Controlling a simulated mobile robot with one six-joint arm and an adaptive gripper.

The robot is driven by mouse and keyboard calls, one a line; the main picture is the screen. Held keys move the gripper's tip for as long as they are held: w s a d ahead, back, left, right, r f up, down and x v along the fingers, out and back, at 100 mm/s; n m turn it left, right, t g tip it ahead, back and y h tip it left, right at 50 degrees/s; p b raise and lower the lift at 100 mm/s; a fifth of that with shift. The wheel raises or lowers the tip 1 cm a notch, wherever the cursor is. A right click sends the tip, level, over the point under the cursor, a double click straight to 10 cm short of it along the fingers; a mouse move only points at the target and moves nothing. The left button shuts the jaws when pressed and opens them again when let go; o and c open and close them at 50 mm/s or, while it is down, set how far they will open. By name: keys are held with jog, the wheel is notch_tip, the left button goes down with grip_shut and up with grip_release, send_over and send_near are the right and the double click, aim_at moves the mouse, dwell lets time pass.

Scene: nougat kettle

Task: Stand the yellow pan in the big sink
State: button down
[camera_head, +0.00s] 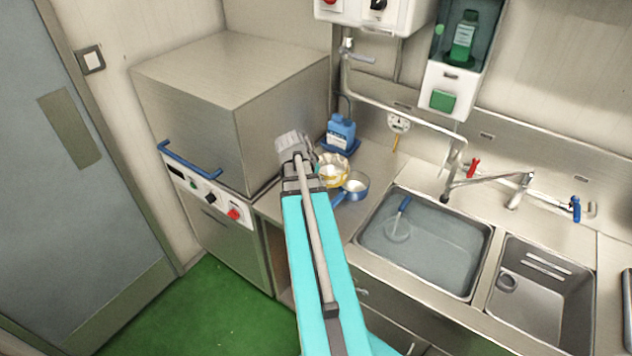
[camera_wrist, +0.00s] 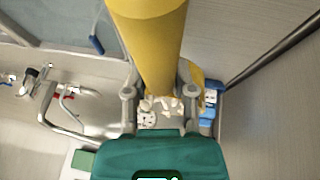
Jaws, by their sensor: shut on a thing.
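The yellow pan (camera_head: 335,181) shows at the end of my arm in the head view, with pale contents or a pale inside. In the wrist view its yellow body (camera_wrist: 150,40) runs between my fingers and fills the top middle. My gripper (camera_head: 313,160) is shut on it; its two fingers also flank the yellow part in the wrist view (camera_wrist: 160,103). The arm hides part of the pan, and I cannot tell whether it touches the counter. The big sink (camera_head: 440,240), the left basin, lies to the right of the pan and holds water and a blue-handled tool (camera_head: 402,215).
A blue pan (camera_head: 353,187) stands close beside the yellow pan, towards the sink. A steel cabinet (camera_head: 230,95) rises at the left. A faucet (camera_head: 490,181) reaches over the sinks. A smaller sink (camera_head: 540,300) is at the right.

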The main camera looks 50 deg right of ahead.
jog(key=shift+f+b, duration=1.65)
jog(key=shift+s+a, duration=0.1)
jog(key=shift+s, duration=0.05)
